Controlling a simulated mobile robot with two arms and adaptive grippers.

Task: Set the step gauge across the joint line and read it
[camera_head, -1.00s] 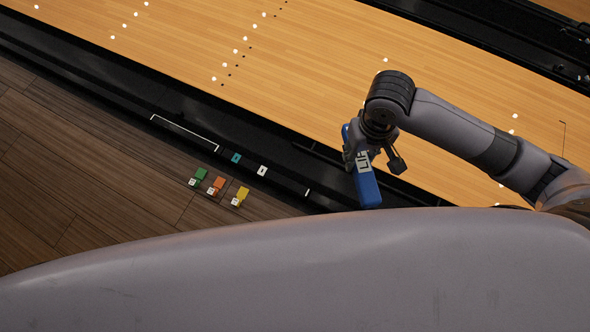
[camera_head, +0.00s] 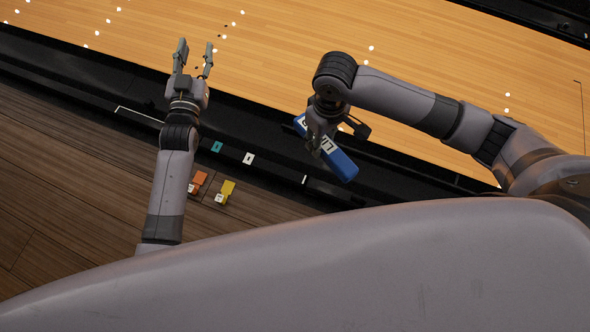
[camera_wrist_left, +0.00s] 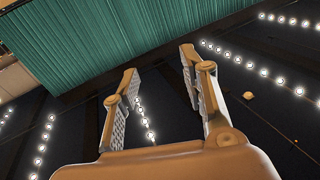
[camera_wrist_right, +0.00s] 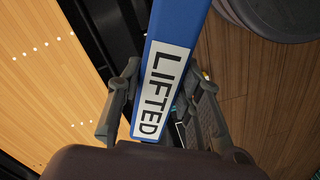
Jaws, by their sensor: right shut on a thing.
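My right gripper (camera_head: 325,135) is shut on a blue bar (camera_head: 341,164), held tilted over the black strip beside the lane. In the right wrist view the bar (camera_wrist_right: 180,22) carries a white label reading LIFTED between the fingers. I cannot tell for sure whether this bar is the step gauge. My left gripper (camera_head: 194,58) is open and empty, above the near edge of the wooden lane. The left wrist view shows its fingers (camera_wrist_left: 160,75) apart with nothing between them. I cannot make out a joint line for sure.
An orange block (camera_head: 199,180) and a yellow block (camera_head: 226,188) with small white tags lie on the dark plank floor, right of my left forearm. A teal patch (camera_head: 217,147) and a white patch (camera_head: 249,158) mark the black strip. The lane (camera_head: 270,60) is clear.

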